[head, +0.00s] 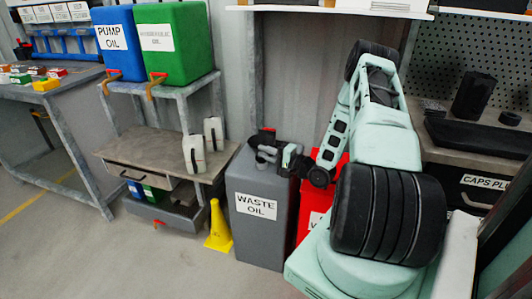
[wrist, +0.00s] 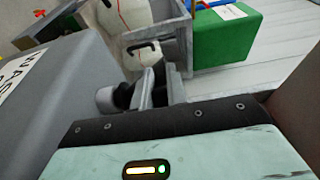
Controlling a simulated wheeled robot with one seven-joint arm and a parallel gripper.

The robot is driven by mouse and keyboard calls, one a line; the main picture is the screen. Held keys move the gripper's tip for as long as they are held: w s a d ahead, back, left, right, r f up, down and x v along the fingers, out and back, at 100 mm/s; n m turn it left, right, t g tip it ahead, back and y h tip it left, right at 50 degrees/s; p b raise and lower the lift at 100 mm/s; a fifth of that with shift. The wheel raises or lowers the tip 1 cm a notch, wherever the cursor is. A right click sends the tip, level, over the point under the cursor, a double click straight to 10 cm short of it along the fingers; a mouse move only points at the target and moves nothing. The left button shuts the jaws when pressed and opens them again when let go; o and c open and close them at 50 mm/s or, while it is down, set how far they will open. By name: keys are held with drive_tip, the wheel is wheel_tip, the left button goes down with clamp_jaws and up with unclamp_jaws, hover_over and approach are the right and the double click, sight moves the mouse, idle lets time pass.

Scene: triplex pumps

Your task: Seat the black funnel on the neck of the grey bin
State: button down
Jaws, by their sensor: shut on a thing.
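The grey bin (head: 258,230), labelled WASTE OIL, stands on the floor in the middle of the head view. Its side also fills the left of the wrist view (wrist: 75,85). My gripper (head: 268,153) reaches in from the right, low over the bin's top.
A yellow cone (head: 219,228) stands left of the bin and a red container (head: 312,205) right of it. A bench (head: 150,155) with two white jugs is behind left, under blue and green containers. A dark tapered object (head: 473,95) is on the right-hand bench.

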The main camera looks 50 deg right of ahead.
drive_tip(key=shift+f+b, duration=0.35)
drive_tip(key=shift+f, duration=0.3)
drive_tip(key=c, duration=1.3)
unclamp_jaws()
drive_tip(key=shift+s, duration=0.1)
drive_tip(key=s, duration=0.5)
drive_tip(key=s+d, duration=0.1)
drive_tip(key=s, duration=0.5)
drive_tip(key=s+d, duration=0.1)
drive_tip(key=s, duration=0.5)
drive_tip(key=shift+d+f, duration=0.1)
drive_tip(key=shift+d, duration=0.15)
